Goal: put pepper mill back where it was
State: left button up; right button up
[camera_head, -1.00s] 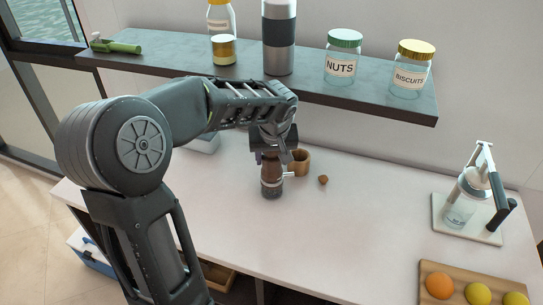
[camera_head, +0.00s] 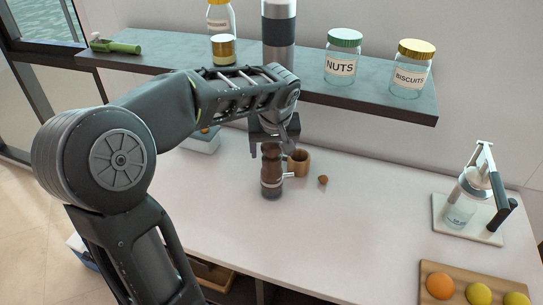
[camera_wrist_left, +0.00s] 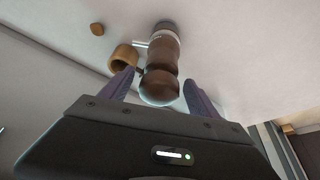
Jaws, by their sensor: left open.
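The pepper mill (camera_head: 271,174), dark brown with a grey band near its base, stands upright on the white counter. My left gripper (camera_head: 273,149) is above it, open, with its fingers around the level of the mill's top. In the left wrist view the mill (camera_wrist_left: 163,62) extends away from the gripper, its rounded top between the two open purple-grey fingers (camera_wrist_left: 160,90), with gaps showing on both sides. My right gripper is not in view.
A wooden cup (camera_head: 299,162) stands just right of the mill, with a small brown ball (camera_head: 323,180) beyond it. A dark shelf (camera_head: 150,58) with jars hangs behind. A dispenser (camera_head: 466,200) and a fruit board (camera_head: 455,272) are at right. The counter's front middle is clear.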

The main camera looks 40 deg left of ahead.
pick_arm(q)
jog(key=v, duration=0.7)
jog(key=shift+d+r+b, duration=0.1)
jog(key=shift+r+b, duration=0.2)
jog(key=shift+r, duration=0.1)
